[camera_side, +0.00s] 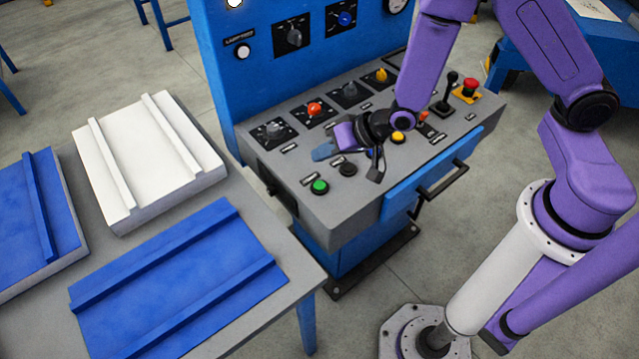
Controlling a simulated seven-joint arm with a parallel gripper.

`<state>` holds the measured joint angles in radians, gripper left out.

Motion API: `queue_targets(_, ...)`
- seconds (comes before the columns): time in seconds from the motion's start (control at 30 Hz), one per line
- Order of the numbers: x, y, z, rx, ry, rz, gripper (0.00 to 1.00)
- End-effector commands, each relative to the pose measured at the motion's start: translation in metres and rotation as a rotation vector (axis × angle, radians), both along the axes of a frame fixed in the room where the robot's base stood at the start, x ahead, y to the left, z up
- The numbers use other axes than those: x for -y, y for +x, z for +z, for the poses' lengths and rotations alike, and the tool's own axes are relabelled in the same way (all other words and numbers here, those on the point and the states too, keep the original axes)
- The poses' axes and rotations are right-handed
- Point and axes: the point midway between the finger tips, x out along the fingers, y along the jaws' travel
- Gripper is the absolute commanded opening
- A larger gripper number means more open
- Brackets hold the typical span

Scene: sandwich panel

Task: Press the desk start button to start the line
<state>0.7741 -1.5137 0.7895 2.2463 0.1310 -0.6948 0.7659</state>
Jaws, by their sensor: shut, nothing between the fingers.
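The desk (345,205) is a grey sloped console with a blue upright panel behind it. A green push button (320,186) sits near its front left edge; its label is too small to read, so I cannot confirm it is the start button. A black button (348,169) is just to its right and behind. My gripper (350,160) is shut and empty. It hangs low over the front of the console, above and right of the green button and apart from it. The gripper partly covers the panel face around the black button.
A yellow button (398,137), a black lever (447,95) and a red mushroom button (470,86) lie to the right. A table (262,235) with panels stands left.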

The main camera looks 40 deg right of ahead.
Motion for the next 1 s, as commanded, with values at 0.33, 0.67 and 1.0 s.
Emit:
queue_targets(0.33, 0.0, -0.001, -0.045, -0.002, -0.002, 0.0, 0.0)
queue_targets(0.67, 0.0, 0.0, -0.065, 0.0, 0.0, 0.0, 0.0)
queue_targets(1.0, 0.0, 0.0, -0.066, 0.0, 0.001, 0.001, 0.0)
